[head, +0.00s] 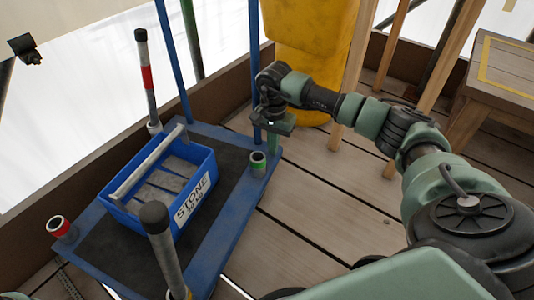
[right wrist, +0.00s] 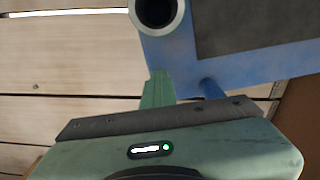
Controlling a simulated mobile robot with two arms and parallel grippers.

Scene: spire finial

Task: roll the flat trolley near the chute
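The flat trolley (head: 228,215) is blue with a dark mat, and stands on the plank deck at left centre in the head view. A blue upright (head: 253,60) rises at its far right side. Its blue corner also shows in the right wrist view (right wrist: 185,55). The chute (head: 308,45) is yellow and stands just beyond the trolley's far end. My right gripper (head: 272,145) points down beside the blue upright, near the trolley's far right corner. Its fingers look together in the right wrist view (right wrist: 157,88), with nothing visible between them.
A blue crate (head: 204,206) marked STONE rides on the trolley. Posts and a green-ringed socket (head: 258,162) stand at its corners. A wooden edge board (head: 60,185) runs along the left. Timber posts (head: 352,70) and a wooden table (head: 502,75) stand at right.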

